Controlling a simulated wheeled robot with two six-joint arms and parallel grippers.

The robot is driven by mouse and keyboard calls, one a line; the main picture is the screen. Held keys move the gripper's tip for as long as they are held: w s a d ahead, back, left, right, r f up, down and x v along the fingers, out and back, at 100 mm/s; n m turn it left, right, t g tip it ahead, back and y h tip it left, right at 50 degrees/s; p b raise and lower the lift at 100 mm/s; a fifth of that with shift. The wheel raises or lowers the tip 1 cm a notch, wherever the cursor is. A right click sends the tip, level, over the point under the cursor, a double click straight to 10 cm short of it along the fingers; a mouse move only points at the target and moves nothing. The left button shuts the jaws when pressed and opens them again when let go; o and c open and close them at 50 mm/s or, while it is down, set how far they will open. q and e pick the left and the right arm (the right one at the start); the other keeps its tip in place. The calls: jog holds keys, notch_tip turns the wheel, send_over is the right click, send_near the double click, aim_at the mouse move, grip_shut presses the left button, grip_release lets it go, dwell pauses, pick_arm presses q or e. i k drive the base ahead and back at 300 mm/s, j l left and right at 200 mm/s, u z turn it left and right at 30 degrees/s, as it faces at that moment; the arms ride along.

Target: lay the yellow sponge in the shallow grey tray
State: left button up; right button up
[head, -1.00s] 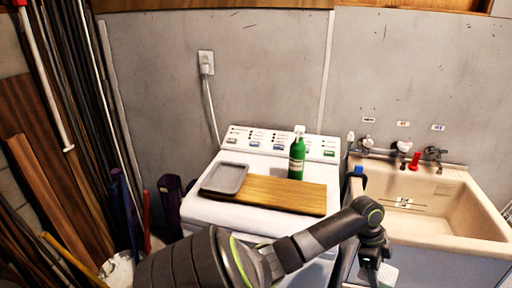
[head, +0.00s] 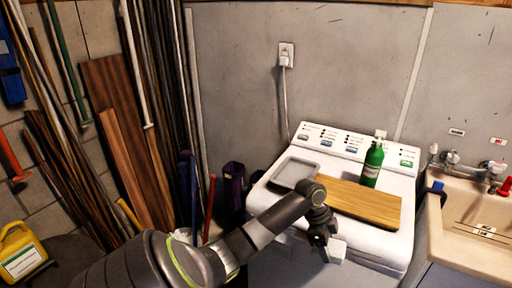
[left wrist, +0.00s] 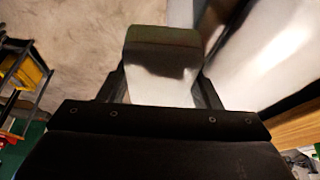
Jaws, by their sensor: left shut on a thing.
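The shallow grey tray (head: 291,176) lies on the left of the white washer's top and looks empty; my left arm covers its lower right edge. My left gripper (head: 329,249) hangs in front of the washer, lower than its top and to the right of the tray. It is shut on a block that looks like the sponge (head: 338,250). The block also shows between the fingers in the left wrist view (left wrist: 162,68), dark olive at one end and glaring pale at the other, so its yellow is hard to confirm. My right gripper is not in view.
A wooden board (head: 365,201) lies right of the tray on the washer (head: 375,238). A green bottle (head: 372,165) stands behind it. The sink (head: 480,236) is at right. Planks and poles lean at left, and a yellow jug (head: 20,252) stands at lower left.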

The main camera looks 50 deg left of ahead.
aim_at(295, 175)
jog(key=l+u, duration=0.1)
jog(key=u, duration=0.35)
jog(key=i+l+u, duration=0.1)
jog(key=u, duration=0.3)
jog(key=l+u, duration=0.15)
jog(key=u, duration=0.3)
